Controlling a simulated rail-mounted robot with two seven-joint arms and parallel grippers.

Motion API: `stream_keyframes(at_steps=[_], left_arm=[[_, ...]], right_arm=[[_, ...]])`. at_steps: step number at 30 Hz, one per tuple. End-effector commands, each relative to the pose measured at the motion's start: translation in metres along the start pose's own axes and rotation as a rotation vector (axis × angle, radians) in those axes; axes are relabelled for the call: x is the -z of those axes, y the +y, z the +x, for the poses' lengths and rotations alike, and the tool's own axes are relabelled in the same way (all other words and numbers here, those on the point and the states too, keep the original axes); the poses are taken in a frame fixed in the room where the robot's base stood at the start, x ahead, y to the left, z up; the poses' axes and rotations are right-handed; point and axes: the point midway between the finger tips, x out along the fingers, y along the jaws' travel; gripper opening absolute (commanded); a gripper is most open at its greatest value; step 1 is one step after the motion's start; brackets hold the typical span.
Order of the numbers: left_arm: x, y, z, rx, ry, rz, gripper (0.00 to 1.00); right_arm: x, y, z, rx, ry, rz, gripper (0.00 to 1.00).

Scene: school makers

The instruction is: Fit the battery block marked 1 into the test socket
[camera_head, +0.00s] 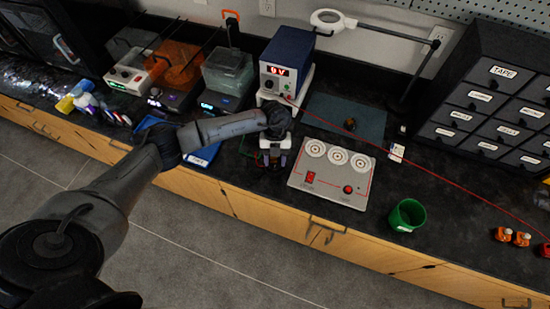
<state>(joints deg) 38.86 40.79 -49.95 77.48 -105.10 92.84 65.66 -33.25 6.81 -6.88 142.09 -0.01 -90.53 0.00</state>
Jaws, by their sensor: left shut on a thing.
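My left gripper (271,160) points down at the bench, left of the grey panel and in front of the blue power supply. It is shut on a small dark thing (270,166), mostly hidden by the fingers; I cannot read a mark on it. The grey panel (308,195) has three round white sockets (337,156) along its back, a red switch and a red knob. I cannot tell which fitting is the test socket. Several small orange pieces (503,234) stand at the far right, too small to read. My right gripper is not in view.
The blue power supply (288,52) reads 0 V; a thin red wire runs right across the bench. A green cup (407,215) stands near the front edge, a dark drawer cabinet (490,90) at the back right. A dark teal mat (345,115) lies behind the panel.

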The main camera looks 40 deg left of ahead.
Motion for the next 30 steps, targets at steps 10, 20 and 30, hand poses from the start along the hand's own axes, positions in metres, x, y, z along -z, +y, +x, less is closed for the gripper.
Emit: stream_keyframes(at_steps=[10,20,30], left_arm=[[0.0005,-0.0005,-0.0009,0.001,0.0,0.0,0.21],[0.0001,-0.0005,0.0001,0.001,0.0,0.0,0.21],[-0.0018,-0.0004,0.0046,0.0,0.0,0.0,0.21]], right_arm=[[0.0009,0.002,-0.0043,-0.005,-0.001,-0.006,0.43],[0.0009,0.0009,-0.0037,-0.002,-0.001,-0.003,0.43],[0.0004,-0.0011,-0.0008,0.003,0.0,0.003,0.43]])
